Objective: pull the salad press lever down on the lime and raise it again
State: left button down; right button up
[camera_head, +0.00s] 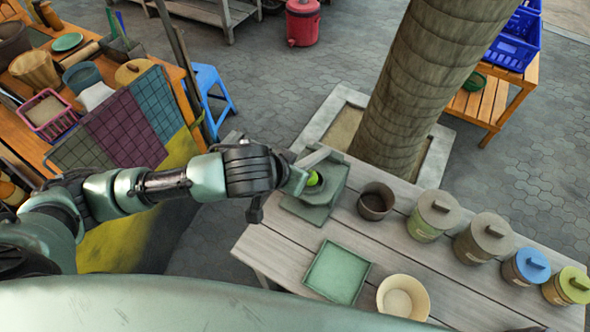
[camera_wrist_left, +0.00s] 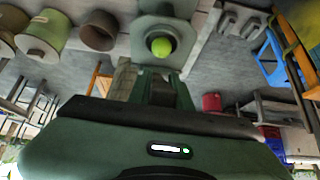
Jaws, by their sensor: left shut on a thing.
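The grey-green salad press (camera_head: 325,185) stands on the grey plank table, near its far left corner. The bright green lime (camera_head: 313,178) sits in the press and also shows in the left wrist view (camera_wrist_left: 161,47). The press lever (camera_head: 316,157) stands off above the base, apart from the lime. My left gripper (camera_head: 290,180) reaches in from the left and is shut on the lever's end; its fingers are mostly hidden by my wrist. In the left wrist view the gripper (camera_wrist_left: 165,92) points towards the press. My right gripper is in neither view.
A brown cup (camera_head: 376,201) stands just right of the press, then several lidded jars (camera_head: 435,216). A green square tray (camera_head: 337,273) and a cream bowl (camera_head: 402,297) lie nearer. A thick trunk (camera_head: 410,90) rises behind the table. A cluttered wooden table (camera_head: 185,95) is at left.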

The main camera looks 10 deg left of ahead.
pick_arm(q)
jog(key=c, duration=1.3)
grip_release()
jog(key=shift+f, duration=0.1)
jog(key=b+v, duration=0.1)
jog(key=v, duration=0.7)
